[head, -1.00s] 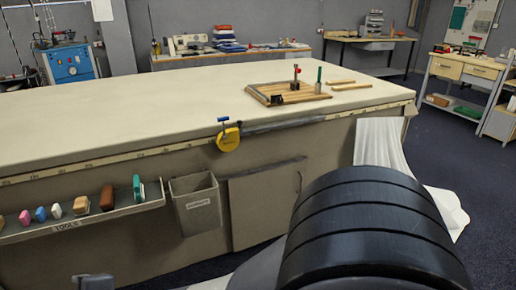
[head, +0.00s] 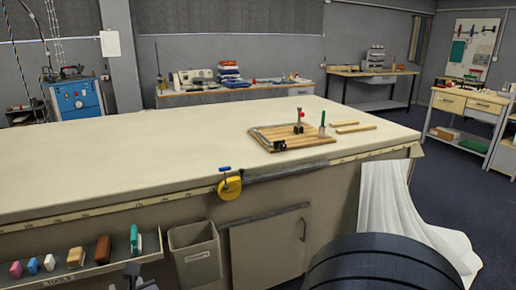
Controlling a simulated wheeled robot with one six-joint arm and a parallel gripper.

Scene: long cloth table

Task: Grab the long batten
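Two pale wooden strips lie on the far right part of the cloth table, just right of a wooden board. The nearer strip (head: 358,128) looks longer than the farther strip (head: 346,123), so it seems to be the long batten. They lie roughly parallel with a small gap, and nothing covers them. A dark grey part at the bottom left edge (head: 134,277) appears to be my gripper, in front of the tool shelf and far from the strips. It is mostly cut off, and its fingers cannot be made out.
A yellow tape measure (head: 229,188) hangs on the table's front edge. A shelf, bin (head: 195,252) and white cloth (head: 388,215) stand out below. The tabletop's left is clear.

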